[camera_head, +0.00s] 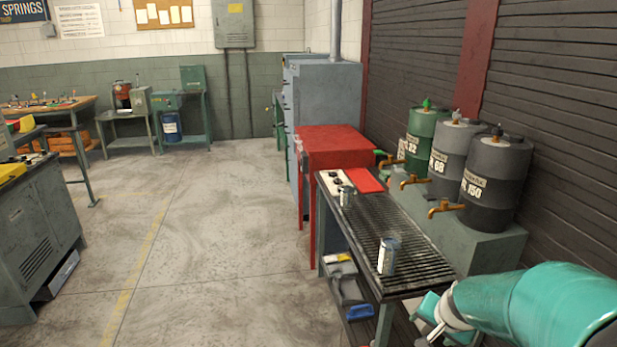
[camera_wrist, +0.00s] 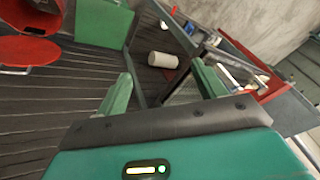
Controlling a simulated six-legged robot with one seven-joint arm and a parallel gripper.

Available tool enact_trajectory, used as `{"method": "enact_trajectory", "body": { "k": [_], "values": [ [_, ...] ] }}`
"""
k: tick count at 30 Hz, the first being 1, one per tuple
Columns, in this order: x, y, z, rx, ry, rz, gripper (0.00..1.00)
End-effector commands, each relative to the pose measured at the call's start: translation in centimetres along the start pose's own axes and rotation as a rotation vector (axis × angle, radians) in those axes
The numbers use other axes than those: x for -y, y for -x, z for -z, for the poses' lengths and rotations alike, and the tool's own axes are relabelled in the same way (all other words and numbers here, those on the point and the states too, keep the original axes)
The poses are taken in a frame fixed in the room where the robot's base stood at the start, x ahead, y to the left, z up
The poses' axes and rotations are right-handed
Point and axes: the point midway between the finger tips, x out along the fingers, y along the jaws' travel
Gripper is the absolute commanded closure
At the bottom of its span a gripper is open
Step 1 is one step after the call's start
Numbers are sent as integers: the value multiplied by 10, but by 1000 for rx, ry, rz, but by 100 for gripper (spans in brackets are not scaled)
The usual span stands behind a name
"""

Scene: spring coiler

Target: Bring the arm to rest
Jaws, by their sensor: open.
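My teal arm (camera_head: 540,305) reaches in from the lower right in the head view, beside the near right end of the slatted bench. Only part of its end shows there. In the wrist view my gripper (camera_wrist: 165,82) is open, with its two green fingers apart and nothing between them in its grip. A white cylinder (camera_wrist: 163,60) shows beyond the fingers, apart from them.
The grated bench (camera_head: 410,255) carries two small cans (camera_head: 388,256) (camera_head: 346,195) and a red flat piece (camera_head: 366,180). Several drums (camera_head: 497,185) with brass taps stand behind it. A red cabinet (camera_head: 335,150) stands beyond. The floor (camera_head: 215,230) left of the bench is clear.

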Motion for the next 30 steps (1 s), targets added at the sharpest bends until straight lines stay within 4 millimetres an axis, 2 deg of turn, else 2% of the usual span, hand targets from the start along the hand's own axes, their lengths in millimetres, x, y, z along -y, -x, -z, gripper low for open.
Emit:
{"method": "enact_trajectory", "body": {
  "k": [1,3,9,13,18,24,30],
  "values": [
    [14,21,-8,-2,60,18,30],
    [28,45,-22,5,136,33,30],
    [52,110,-65,14,346,58,30],
    [56,148,-95,12,477,62,30],
    [50,188,-130,1,625,53,30],
    [40,208,-150,-6,709,38,30],
    [39,209,-152,-6,716,35,30]
  ]
}}
